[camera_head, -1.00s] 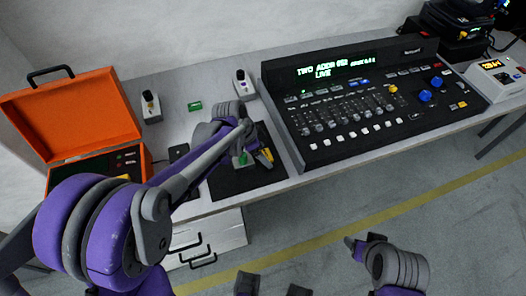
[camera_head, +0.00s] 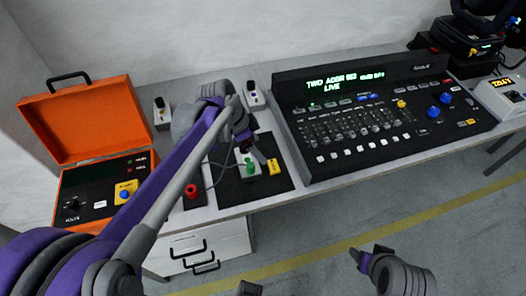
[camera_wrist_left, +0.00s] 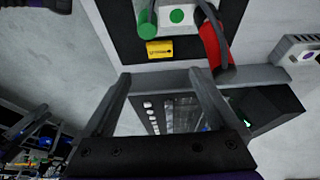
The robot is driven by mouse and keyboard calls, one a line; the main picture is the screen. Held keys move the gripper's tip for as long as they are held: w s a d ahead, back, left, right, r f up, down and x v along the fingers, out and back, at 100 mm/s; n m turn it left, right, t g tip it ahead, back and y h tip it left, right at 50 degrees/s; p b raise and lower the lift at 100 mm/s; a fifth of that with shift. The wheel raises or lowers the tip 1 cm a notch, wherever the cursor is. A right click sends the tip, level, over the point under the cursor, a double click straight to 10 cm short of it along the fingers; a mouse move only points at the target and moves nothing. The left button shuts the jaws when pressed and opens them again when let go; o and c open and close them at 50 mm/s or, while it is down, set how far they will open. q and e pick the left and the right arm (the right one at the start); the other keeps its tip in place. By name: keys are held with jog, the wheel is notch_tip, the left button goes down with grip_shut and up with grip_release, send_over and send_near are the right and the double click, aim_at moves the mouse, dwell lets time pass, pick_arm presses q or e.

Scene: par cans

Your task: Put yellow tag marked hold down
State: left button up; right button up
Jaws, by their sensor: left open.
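The yellow tag (camera_head: 274,167) lies on the black mat (camera_head: 232,194), just right of a green plug (camera_head: 250,168) on a small pale block. In the left wrist view the tag (camera_wrist_left: 160,50) shows dark lettering too small to read, below the green plug (camera_wrist_left: 147,24). My left gripper (camera_head: 262,152) is above the mat, close to the tag, and its fingers are apart. In the left wrist view the left gripper (camera_wrist_left: 160,76) has nothing between its fingers. My right arm shows at the lower right; its gripper (camera_head: 358,258) is too unclear to read.
A lighting console (camera_head: 385,152) stands right of the mat. An open orange case (camera_head: 85,121) is at the left. A red plug (camera_head: 191,190) with a cable lies left of the tag. Two small pale units (camera_head: 254,95) stand behind my left arm.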

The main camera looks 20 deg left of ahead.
pick_arm(q)
jog(key=s+f+n+t+y, duration=0.1)
jog(key=s+f+n, duration=0.1)
jog(key=s+n, duration=0.3)
jog(key=s+a+f+n+t+y, duration=0.1)
jog(key=s+n, duration=0.5)
jog(key=s, duration=0.8)
notch_tip(320, 180, down, 2)
jog(key=shift+s+a+f+t+y, duration=0.15)
jog(key=shift+s+t+y, duration=0.2)
jog(key=shift+y, duration=0.45)
jog(key=r+p, duration=0.1)
jog(key=r, duration=0.1)
jog(key=w+r+p, duration=0.1)
jog(key=r+p, duration=0.1)
